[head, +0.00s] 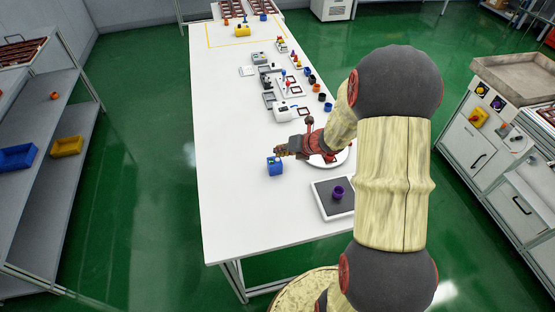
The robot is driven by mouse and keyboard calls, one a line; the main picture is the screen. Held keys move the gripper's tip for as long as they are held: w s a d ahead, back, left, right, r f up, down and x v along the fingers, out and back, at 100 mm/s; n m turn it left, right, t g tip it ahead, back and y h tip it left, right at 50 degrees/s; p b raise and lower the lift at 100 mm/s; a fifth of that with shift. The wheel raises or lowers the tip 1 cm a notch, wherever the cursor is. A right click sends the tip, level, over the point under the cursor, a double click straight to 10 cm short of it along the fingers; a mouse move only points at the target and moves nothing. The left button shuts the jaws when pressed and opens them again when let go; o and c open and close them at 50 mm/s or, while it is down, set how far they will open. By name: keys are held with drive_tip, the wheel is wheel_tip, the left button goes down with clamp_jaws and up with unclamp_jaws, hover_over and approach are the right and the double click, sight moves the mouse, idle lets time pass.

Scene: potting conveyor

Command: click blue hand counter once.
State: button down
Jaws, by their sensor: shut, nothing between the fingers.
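My gripper (280,150) is shut and empty. Its fingertips point left and show just above the counter's top in the head view. I cannot tell whether they touch the counter or hover over it. My wrist and arm reach in from the right and hide part of the table behind them.
A dark square pad (323,207) with a purple pot (338,194) lies at the near right. A white round plate (340,158) is partly under my wrist. Several pots, trays and devices line the right side farther back. The table's left side (225,130) is clear.

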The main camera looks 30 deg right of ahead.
drive_tip(key=shift+f, duration=0.15)
drive_tip(key=shift+f, duration=0.25)
drive_tip(key=shift+f+b, duration=0.4)
drive_tip(key=shift+b, duration=0.1)
idle(0.5)
drive_tip(key=shift+r, duration=0.1)
drive_tip(key=shift+r+p, duration=0.75)
drive_tip(key=shift+p, duration=0.05)
wheel_tip(320, 180, up, 5)
drive_tip(key=p, duration=0.4)
drive_tip(key=shift+p, duration=0.4)
idle(0.7)
